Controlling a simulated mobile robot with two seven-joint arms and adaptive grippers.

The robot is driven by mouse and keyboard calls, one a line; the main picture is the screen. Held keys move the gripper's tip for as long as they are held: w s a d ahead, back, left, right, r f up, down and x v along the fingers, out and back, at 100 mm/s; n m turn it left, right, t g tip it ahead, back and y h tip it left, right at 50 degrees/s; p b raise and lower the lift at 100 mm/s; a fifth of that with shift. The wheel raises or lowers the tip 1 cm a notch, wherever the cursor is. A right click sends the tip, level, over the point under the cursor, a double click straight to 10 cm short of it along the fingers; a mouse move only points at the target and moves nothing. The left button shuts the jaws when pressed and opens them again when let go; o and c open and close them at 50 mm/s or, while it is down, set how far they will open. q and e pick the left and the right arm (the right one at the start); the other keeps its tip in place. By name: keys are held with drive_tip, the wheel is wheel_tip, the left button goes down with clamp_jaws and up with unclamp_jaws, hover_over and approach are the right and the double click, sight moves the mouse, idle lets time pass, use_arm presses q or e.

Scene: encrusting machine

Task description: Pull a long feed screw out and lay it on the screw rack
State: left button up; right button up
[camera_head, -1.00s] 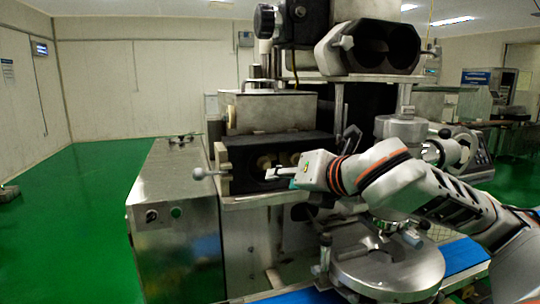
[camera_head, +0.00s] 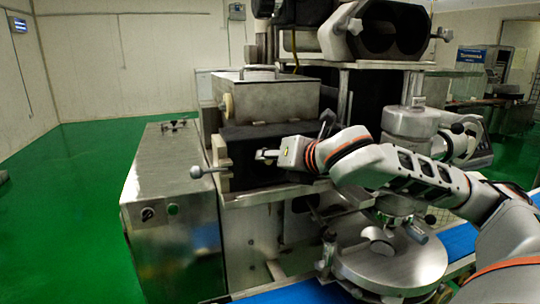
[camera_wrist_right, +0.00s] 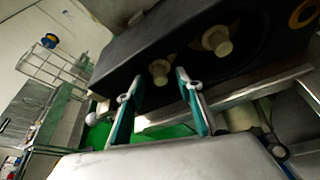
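Two pale screw ends stick out of the dark block (camera_wrist_right: 190,30) on the machine, the left one (camera_wrist_right: 160,68) and the right one (camera_wrist_right: 217,40) in the right wrist view. My right gripper (camera_wrist_right: 158,78) is open, with teal fingers apart on either side of the left end in that picture; I cannot tell whether they touch it. In the head view my right gripper (camera_head: 264,155) is in front of the dark block (camera_head: 240,140), and it and the arm hide the screw ends. My left gripper is not in view. The screw rack is not clearly identifiable.
A wire-frame rack (camera_wrist_right: 55,68) stands at the upper left in the wrist view. A ball-ended lever (camera_head: 197,172) juts out left of the block. A steel cabinet (camera_head: 170,200) stands left, and a round steel disc (camera_head: 392,265) lies below my arm.

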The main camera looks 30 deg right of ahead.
drive_tip(key=shift+x, duration=1.15)
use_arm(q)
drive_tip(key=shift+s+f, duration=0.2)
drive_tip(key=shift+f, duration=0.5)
use_arm(e)
drive_tip(key=shift+w+f, duration=0.1)
drive_tip(key=shift+w, duration=0.15)
clamp_jaws()
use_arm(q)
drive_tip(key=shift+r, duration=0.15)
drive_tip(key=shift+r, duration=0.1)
